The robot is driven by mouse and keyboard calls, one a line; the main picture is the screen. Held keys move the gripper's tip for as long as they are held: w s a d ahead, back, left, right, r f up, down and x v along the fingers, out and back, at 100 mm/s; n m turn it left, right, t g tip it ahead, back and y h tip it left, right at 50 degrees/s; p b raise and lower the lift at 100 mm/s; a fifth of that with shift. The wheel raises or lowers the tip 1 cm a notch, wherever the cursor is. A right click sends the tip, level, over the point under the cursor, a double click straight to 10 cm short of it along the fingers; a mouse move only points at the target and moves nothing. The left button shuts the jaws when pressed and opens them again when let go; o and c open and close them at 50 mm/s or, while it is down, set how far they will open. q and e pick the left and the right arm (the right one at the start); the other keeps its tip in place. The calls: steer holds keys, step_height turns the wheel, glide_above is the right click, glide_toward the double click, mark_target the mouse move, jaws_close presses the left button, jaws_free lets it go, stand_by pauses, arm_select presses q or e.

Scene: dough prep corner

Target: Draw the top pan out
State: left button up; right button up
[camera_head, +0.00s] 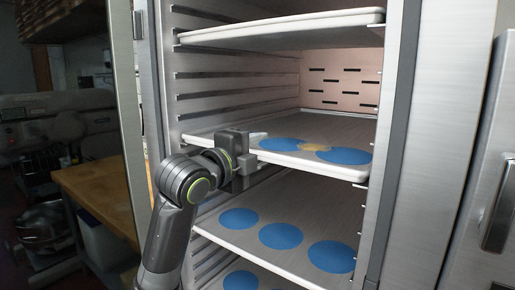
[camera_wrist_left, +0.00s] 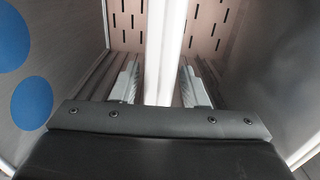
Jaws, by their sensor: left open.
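The uppermost pan (camera_head: 280,32) in view is pale, with a white rim, high in the open steel cabinet. A second pan (camera_head: 215,141) below it carries blue discs (camera_head: 344,155) and a tan patch. My left gripper (camera_head: 257,151) is at the front left edge of this second pan, well below the uppermost one. In the left wrist view the open fingers (camera_wrist_left: 160,84) stand on either side of a white pan edge (camera_wrist_left: 166,50), with gaps visible on both sides. My right gripper is not in view.
A lower pan (camera_head: 298,262) with blue discs sits beneath, and another shows partly below it. Side rails (camera_head: 225,75) line the cabinet. A steel door frame (camera_head: 130,110) stands at the left, with a wooden table (camera_head: 100,190) beyond.

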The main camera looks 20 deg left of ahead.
arm_select(q)
jaws_close()
stand_by(0.3)
stand_by(0.3)
